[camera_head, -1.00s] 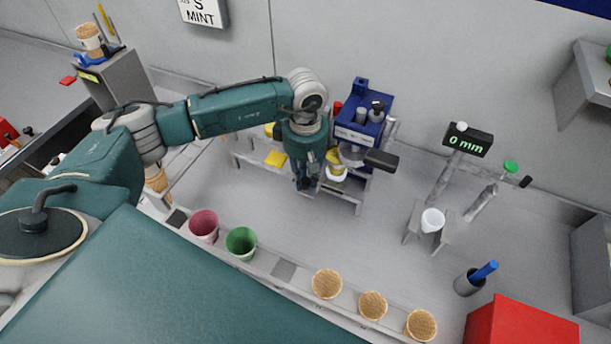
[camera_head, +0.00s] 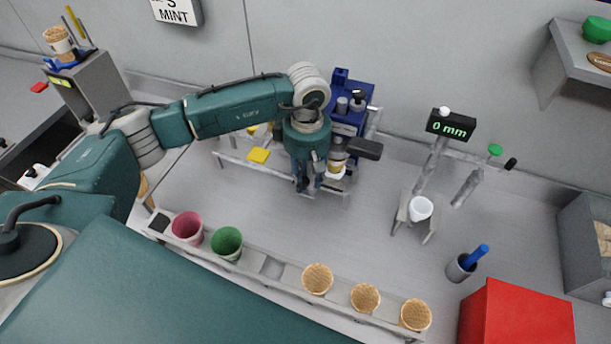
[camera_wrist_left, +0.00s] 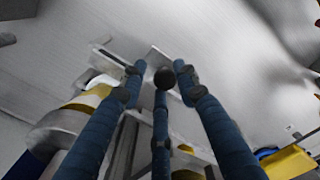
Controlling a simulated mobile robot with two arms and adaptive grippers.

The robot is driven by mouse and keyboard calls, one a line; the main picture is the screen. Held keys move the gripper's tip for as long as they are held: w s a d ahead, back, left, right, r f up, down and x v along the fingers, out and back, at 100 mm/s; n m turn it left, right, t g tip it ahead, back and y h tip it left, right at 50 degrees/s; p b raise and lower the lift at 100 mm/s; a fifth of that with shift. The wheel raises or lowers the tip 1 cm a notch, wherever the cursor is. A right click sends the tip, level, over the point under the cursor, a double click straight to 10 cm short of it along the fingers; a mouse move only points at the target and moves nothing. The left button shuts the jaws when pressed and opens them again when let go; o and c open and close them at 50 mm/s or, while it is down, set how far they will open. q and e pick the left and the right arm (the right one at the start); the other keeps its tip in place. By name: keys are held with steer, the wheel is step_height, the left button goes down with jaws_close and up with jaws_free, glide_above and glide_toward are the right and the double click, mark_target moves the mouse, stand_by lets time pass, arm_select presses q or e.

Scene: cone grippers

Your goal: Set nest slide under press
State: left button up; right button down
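The blue press (camera_head: 352,118) stands against the back wall, with a dark handle (camera_head: 365,149) sticking out to the right. A small white and yellow round piece (camera_head: 336,171) sits low at its front; whether it is the nest on the slide I cannot tell. It seems to be the pale round piece (camera_wrist_left: 75,115) in the wrist view. My left gripper (camera_head: 308,184) points down just left of this piece. In the wrist view its blue fingers (camera_wrist_left: 162,70) are spread, with a dark round knob or tip between them. No grip shows. The slide is mostly hidden.
A front rail (camera_head: 270,267) carries a pink cup (camera_head: 187,227), a green cup (camera_head: 227,242) and several cones (camera_head: 365,297). A gauge reading 0 mm (camera_head: 451,124), a white cup on a stand (camera_head: 420,208) and a red box (camera_head: 518,313) are at right.

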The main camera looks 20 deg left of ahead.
arm_select(q)
step_height(320, 180, up, 12)
stand_by(0.5)
stand_by(0.4)
